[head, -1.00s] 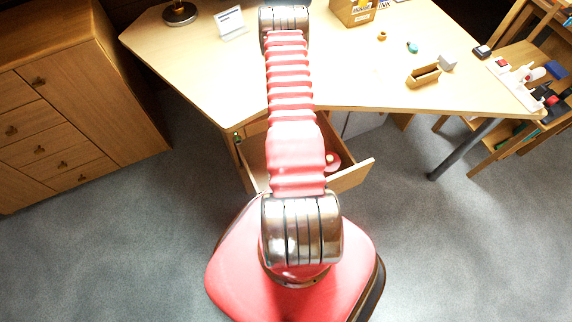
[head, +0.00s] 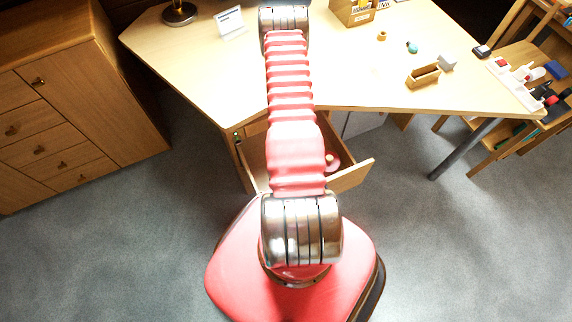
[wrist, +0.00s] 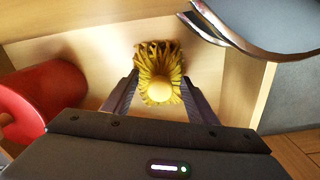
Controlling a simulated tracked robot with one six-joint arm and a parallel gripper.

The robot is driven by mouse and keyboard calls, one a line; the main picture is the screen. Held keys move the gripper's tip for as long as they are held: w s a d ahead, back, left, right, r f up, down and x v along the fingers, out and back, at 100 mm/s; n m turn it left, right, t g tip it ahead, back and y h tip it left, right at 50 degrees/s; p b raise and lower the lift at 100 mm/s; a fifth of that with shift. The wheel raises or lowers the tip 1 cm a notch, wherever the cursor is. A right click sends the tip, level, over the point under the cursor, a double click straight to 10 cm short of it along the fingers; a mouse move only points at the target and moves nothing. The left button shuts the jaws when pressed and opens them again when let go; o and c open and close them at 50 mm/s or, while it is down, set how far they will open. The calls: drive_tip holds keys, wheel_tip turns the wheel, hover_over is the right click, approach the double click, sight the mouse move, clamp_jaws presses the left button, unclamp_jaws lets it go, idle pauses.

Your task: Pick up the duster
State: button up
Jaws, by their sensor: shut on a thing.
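The duster (wrist: 159,58), a bunch of yellow strands with a pale yellow round knob, shows in the middle of the wrist view. It is inside a light wooden drawer. My gripper (wrist: 158,88) has one dark finger on each side of it and is shut on it. Whether the duster touches the drawer floor I cannot tell. In the head view the open desk drawer (head: 350,176) shows beside my red arm. The duster and my gripper are hidden there.
A red cylinder (wrist: 42,98) lies left of my gripper in the wrist view. Drawer walls (wrist: 248,75) stand close around. The desk top (head: 205,75) holds a lamp (head: 179,13), a small wooden box (head: 423,76) and a carton (head: 354,10). A cabinet (head: 85,85) stands at left.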

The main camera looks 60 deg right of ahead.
drive_tip(key=shift+r, duration=0.1)
drive_tip(key=shift+r, duration=4.9)
